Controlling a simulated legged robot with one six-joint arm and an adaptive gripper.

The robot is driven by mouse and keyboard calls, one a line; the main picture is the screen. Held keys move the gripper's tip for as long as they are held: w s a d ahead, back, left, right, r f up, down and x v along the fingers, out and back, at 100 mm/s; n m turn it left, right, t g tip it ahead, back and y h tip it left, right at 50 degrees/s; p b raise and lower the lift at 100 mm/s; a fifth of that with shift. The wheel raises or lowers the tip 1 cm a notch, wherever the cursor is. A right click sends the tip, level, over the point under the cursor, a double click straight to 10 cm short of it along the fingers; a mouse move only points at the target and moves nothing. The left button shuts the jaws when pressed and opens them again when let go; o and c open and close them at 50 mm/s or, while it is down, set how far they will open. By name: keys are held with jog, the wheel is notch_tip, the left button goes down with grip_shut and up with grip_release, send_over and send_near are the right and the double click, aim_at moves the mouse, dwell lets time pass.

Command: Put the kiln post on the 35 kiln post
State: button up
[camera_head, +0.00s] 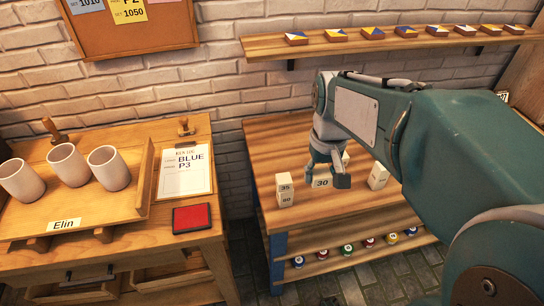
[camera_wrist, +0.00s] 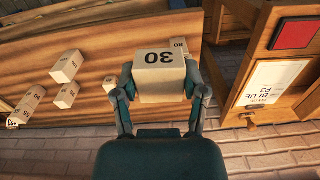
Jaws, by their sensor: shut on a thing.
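My gripper (camera_wrist: 160,88) has its fingers on both sides of a pale block-shaped kiln post marked 30 (camera_wrist: 160,62), and it is shut on it. In the head view this 30 post (camera_head: 321,183) shows under my gripper, close to the table top. The 35 kiln post (camera_head: 285,188) is just to its left in the head view, on top of a post marked 80 (camera_head: 286,200). In the wrist view a post (camera_wrist: 180,46) shows partly behind the held one; most of it is hidden. I cannot tell whether the two touch.
Other pale posts (camera_wrist: 67,66) stand on the wooden table, one showing at right in the head view (camera_head: 378,176). A shelf of patterned tiles (camera_head: 380,34) hangs above. At left are a tray with cups (camera_head: 68,165), a clipboard (camera_head: 185,172) and a red pad (camera_head: 191,218).

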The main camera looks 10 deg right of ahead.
jog(key=w+f, duration=0.2)
jog(key=w, duration=0.1)
send_over(285, 178)
jog(key=f, duration=0.4)
jog(key=d+f, duration=0.1)
jog(key=f, duration=0.2)
jog(key=shift+s, duration=0.15)
jog(key=f, duration=0.1)
jog(key=a+f, duration=0.1)
jog(key=f, duration=0.1)
jog(key=shift+a+f, duration=0.1)
jog(key=shift+a, duration=0.5)
jog(key=shift+d+f, duration=0.15)
jog(key=shift+d, duration=0.25)
jog(key=o, duration=1.2)
jog(key=shift+d, duration=0.35)
